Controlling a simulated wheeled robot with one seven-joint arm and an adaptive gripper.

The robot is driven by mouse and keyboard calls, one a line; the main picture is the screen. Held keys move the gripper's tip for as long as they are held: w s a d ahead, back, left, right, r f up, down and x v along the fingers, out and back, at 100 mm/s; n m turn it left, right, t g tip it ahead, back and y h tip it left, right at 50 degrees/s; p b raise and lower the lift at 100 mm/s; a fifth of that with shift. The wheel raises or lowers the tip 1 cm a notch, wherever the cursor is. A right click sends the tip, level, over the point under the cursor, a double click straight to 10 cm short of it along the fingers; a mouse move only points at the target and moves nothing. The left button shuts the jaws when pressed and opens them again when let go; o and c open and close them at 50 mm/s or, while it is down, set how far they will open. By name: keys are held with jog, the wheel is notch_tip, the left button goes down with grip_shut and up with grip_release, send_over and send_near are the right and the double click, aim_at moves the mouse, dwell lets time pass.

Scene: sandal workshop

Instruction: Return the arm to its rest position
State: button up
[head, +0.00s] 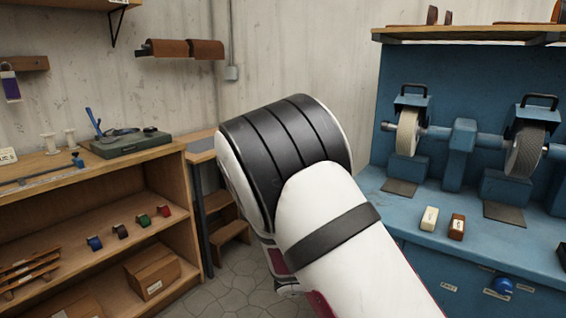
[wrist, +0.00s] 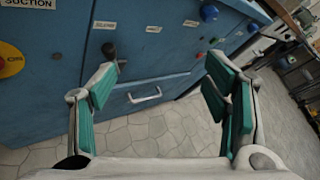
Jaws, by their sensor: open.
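My arm rises in the middle of the head view, its white links and black-banded joint filling the centre. My gripper is hidden behind the arm in that view. In the wrist view my gripper (wrist: 163,90) is open, its two green-padded fingers wide apart with nothing between them. Beyond the fingers are the front of the blue machine cabinet (wrist: 55,85) and the tiled floor (wrist: 150,135). The fingers appear clear of the cabinet, though the exact gap is hard to tell.
The blue bench (head: 390,205) with grinding wheels (head: 525,150) stands to the right, close to my arm. A wooden shelf unit (head: 95,190) stands to the left. A small stool (head: 232,231) is behind my arm. Grey floor (head: 225,285) shows between them.

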jog(key=s+d+r+m+g+y, duration=0.2)
jog(key=s+r+m+g+y, duration=0.15)
jog(key=s+r+m, duration=0.4)
jog(key=s+d+r+m+g+y, duration=0.15)
jog(key=s+r+m+y, duration=0.3)
jog(key=s+m, duration=0.5)
jog(key=s+a+r+m+t+y, duration=0.1)
jog(key=s+a+r+m+y, duration=0.15)
jog(key=s, duration=0.35)
jog(key=s+a+r+m+t+y, duration=0.1)
jog(key=s+a+m, duration=0.1)
jog(key=s+m, duration=0.25)
jog(key=s+a+r+m+t+y, duration=0.1)
jog(key=s+a+m+y, duration=0.15)
jog(key=s, duration=0.35)
notch_tip(320, 180, up, 20)
jog(key=t+p, duration=0.3)
jog(key=p, duration=1.4)
jog(key=shift+s+a+f+p, duration=0.2)
jog(key=shift+a+p, duration=0.15)
jog(key=shift+p, duration=0.05)
